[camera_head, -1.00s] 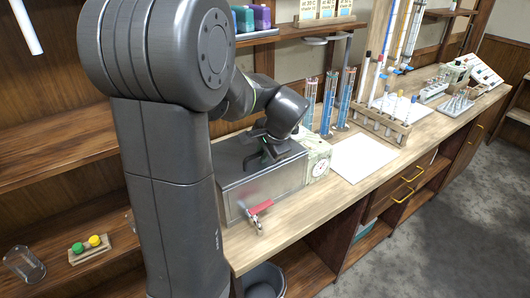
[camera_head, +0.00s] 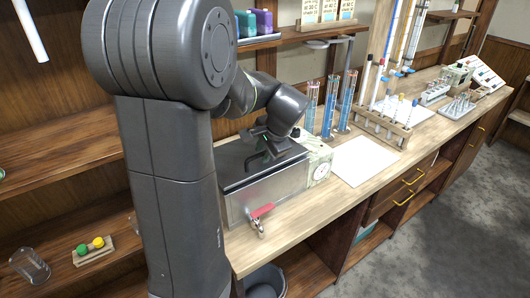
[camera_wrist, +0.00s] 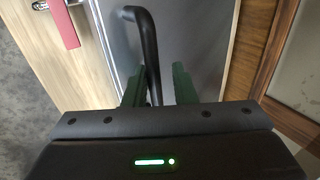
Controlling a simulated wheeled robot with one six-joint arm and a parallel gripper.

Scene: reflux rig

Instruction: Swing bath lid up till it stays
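The steel bath (camera_head: 275,193) stands on the wooden bench, with its dark grey lid (camera_head: 232,172) lying flat or nearly so over it. My gripper (camera_head: 262,158) is low over the lid in the head view. In the wrist view the lid (camera_wrist: 195,40) is a grey sheet with a black curved handle (camera_wrist: 150,45). The handle runs down between the two green fingers of my gripper (camera_wrist: 158,86). The fingers stand apart, with visible space on the right of the handle. Whether either finger touches it cannot be told. My arm hides the lid's rear left part.
A red-handled tap (camera_head: 261,212) sticks out of the bath's front. A dial box (camera_head: 320,165) adjoins its right end. Blue-filled glass cylinders (camera_head: 328,105) stand behind it. A white sheet (camera_head: 364,160) lies to the right. A shelf with bottles (camera_head: 262,22) hangs above.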

